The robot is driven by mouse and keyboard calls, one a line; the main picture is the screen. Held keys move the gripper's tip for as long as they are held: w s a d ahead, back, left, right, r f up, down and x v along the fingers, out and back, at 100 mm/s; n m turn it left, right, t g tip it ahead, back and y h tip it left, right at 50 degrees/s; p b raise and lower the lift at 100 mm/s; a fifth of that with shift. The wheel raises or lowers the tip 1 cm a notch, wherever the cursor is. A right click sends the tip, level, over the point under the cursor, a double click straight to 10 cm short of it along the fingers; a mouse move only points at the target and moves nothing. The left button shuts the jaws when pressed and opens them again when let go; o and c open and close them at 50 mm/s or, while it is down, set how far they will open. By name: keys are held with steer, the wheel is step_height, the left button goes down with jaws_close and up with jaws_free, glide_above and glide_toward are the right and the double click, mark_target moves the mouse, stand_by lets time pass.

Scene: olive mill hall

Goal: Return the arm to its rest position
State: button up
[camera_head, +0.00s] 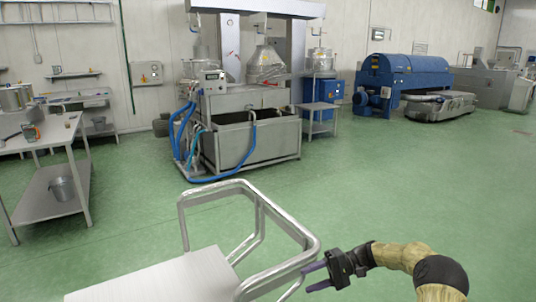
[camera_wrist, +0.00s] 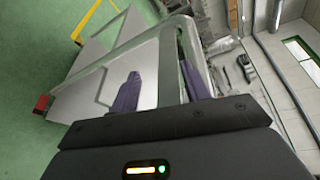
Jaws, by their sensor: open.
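In the wrist view the gripper (camera_wrist: 158,85) is open, with the cart's rail and pale surface beyond the fingers.
A steel table (camera_head: 50,195) with a bucket (camera_head: 62,189) on its shelf stands at the left. A washing machine with blue hoses (camera_head: 250,140) stands at the back middle. A blue machine (camera_head: 405,75) stands at the back right. The green floor (camera_head: 400,190) between is clear.

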steer(key=s+a+h, duration=0.4)
steer(key=s+a, duration=0.1)
steer(key=s+d+r+t+h, duration=0.1)
steer(key=s+d+t+h, duration=0.1)
steer(key=s+h, duration=0.35)
steer(key=s+d+r+t+h, duration=0.1)
steer(key=s+d+t+h, duration=0.15)
steer(key=s, duration=0.55)
steer(key=s+d+r+t+h, duration=0.2)
steer(key=s+d+h, duration=0.1)
steer(key=s, duration=0.4)
steer(key=w+p+v, duration=0.3)
steer(key=p+v, duration=1)
steer(key=p, duration=0.1)
steer(key=shift+s+a+r, duration=0.25)
steer(key=shift+a+r, duration=0.05)
steer(key=shift+r, duration=0.25)
